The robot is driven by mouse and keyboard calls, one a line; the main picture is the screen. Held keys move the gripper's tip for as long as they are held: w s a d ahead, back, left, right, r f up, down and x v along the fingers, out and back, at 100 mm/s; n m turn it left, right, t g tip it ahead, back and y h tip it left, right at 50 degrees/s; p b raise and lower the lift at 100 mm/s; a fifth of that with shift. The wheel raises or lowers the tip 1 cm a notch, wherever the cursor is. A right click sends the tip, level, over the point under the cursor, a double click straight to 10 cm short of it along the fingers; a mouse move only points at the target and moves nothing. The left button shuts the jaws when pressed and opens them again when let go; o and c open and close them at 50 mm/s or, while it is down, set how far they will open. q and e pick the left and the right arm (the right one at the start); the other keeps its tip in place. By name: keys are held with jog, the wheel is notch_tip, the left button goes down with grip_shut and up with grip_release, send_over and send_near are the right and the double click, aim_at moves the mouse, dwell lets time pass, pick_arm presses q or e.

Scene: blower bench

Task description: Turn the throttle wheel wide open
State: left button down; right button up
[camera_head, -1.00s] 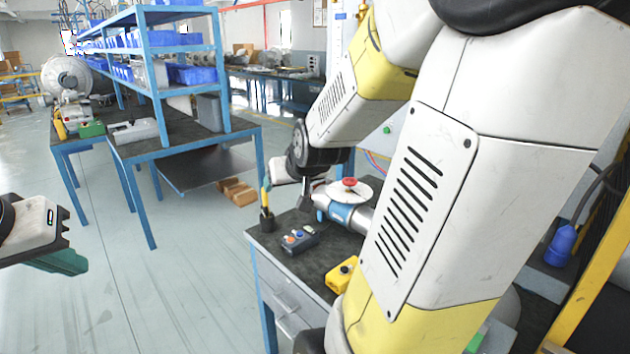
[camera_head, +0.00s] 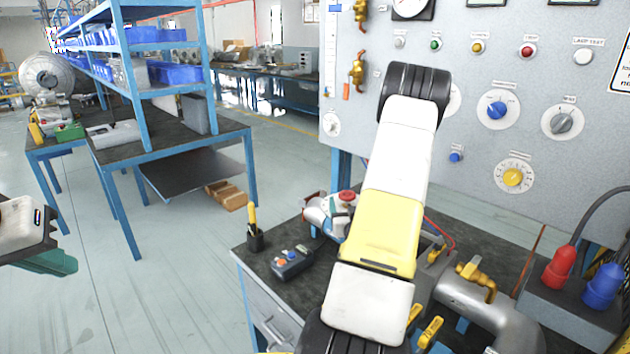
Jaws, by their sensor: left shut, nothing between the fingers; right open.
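A small red knob (camera_head: 346,196) sits on a white part above a blue-and-silver pipe fitting (camera_head: 318,215) on the bench; it looks like the throttle wheel. My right arm covers the area just right of it, so its setting cannot be read. My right arm rises from the bottom centre to a black joint in front of the panel. My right gripper does not show; it is out of sight beyond the arm. My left gripper (camera_head: 50,262), with teal fingers, is shut and empty at the left edge, far from the bench.
A grey control panel (camera_head: 465,140) with knobs, lamps and a gauge stands behind the bench. Yellow-handled valves and pipes (camera_head: 480,305), a red plug (camera_head: 559,268) and a blue plug (camera_head: 604,287) are right.

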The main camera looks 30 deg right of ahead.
aim_at(345, 191)
jog(key=shift+w+d+f, duration=0.15)
jog(key=shift+w+d, duration=0.15)
jog(key=shift+d, duration=0.2)
jog(key=x, duration=0.7)
jog(key=shift+w+d, duration=0.15)
jog(key=shift+w, duration=0.1)
jog(key=c, duration=1.4)
jog(key=shift+n+t+y, duration=0.3)
jog(key=shift+y, duration=0.1)
jog(key=shift+a+n+y, duration=0.2)
jog(key=shift+n+y, duration=0.2)
jog(key=shift+y, duration=0.2)
